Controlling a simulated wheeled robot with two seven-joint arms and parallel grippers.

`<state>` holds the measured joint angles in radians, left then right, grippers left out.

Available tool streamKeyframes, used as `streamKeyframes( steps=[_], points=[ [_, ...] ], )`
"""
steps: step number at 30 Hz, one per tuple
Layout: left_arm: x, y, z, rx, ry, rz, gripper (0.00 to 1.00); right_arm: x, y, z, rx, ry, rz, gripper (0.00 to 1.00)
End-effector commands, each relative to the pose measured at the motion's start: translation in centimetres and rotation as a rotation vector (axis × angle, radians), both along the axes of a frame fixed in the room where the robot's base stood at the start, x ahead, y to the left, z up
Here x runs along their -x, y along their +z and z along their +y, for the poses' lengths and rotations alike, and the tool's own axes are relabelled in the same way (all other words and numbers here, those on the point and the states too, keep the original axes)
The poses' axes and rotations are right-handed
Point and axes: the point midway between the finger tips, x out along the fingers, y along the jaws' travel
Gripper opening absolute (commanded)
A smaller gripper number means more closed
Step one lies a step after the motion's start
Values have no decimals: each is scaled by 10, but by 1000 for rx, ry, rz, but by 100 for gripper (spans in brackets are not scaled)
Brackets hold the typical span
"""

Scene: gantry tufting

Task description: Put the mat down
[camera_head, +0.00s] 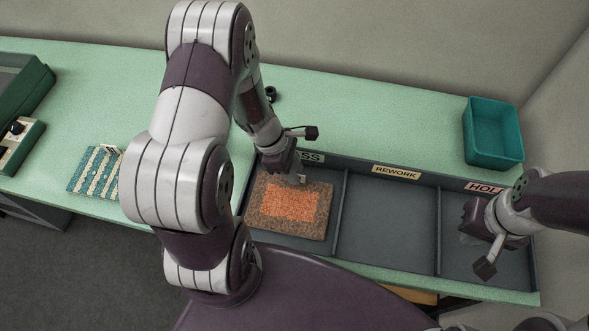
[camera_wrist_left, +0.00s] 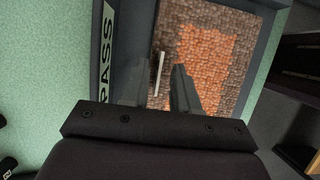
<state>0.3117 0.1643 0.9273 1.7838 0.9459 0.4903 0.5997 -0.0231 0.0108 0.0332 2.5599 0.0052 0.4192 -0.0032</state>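A brown mat (camera_head: 319,227) with an orange rectangle lies in the left compartment, whose label ends in "SS" in the head view and reads PASS in the left wrist view. The mat looks flat there; it also shows in the left wrist view (camera_wrist_left: 230,50). A pale upright tab (camera_wrist_left: 158,72) stands at the mat's edge. My left gripper (camera_head: 300,178) is above that edge. Its two fingers (camera_wrist_left: 162,88) are apart, one on each side of the tab, with gaps visible. My right gripper (camera_head: 474,240) is over the HOLD compartment; its fingers are unclear.
The grey tray (camera_head: 342,215) has dividers; its REWORK compartment (camera_head: 388,222) is empty. A teal bin (camera_head: 493,133) stands at the back right. A striped mat (camera_head: 95,172) lies on the green table at left, near a dark green machine (camera_head: 22,85).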

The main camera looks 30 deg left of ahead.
Motion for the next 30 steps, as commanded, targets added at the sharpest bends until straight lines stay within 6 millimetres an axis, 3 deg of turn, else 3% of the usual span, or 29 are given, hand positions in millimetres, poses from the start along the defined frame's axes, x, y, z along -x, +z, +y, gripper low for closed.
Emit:
streamKeyframes(
  steps=[9,15,17,21,24,27,30],
  points=[
    [6,77,31,-3,3,-5,29,0,13,0,0,0,0,0],
    [11,103,38,-19,-56,-13,29,0,14,0,0,0,0,0],
    [18,114,27,-92,-292,-62,29,0,14,0,0,0,0,0],
    [44,141,-3,-327,-1204,-255,29,0,14,0,0,0,0,0],
    [53,151,-15,-424,-1650,-349,29,0,14,0,0,0,0,0],
    [56,154,-18,-453,-1794,-378,29,0,14,0,0,0,0,0],
    [55,154,-18,-453,-1792,-377,29,0,14,0,0,0,0,0]
  ],
)
